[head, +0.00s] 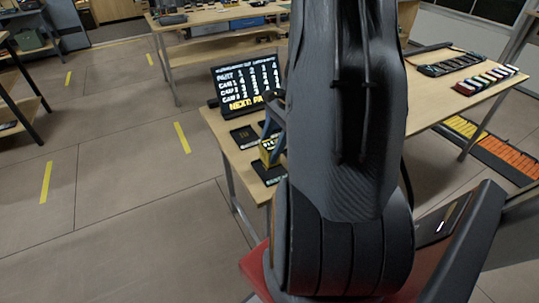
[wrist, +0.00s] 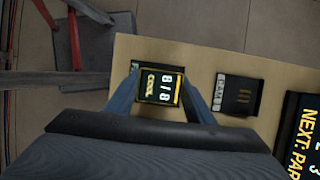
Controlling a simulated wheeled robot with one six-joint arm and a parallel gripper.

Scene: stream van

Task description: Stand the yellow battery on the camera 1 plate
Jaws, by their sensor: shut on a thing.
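The yellow battery (head: 267,146) is between the blue fingers of my gripper (head: 274,128), over the near end of the table. In the wrist view my gripper (wrist: 160,90) is shut on the battery (wrist: 161,86), whose dark top shows "8/8" and "COOL" inside a yellow edge. One dark plate (head: 245,136) lies beyond the battery; it shows as a plate (wrist: 239,96) to the right in the wrist view, its small label hard to read. Another dark plate (head: 270,173) shows at the battery's near side. I cannot tell whether the battery touches it.
A black screen (head: 247,86) with a table of numbers and yellow "NEXT" text stands behind the plates. A rack of coloured blocks (head: 485,80) and a dark tray (head: 450,63) sit on the table's right part. My arm hides the table's middle.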

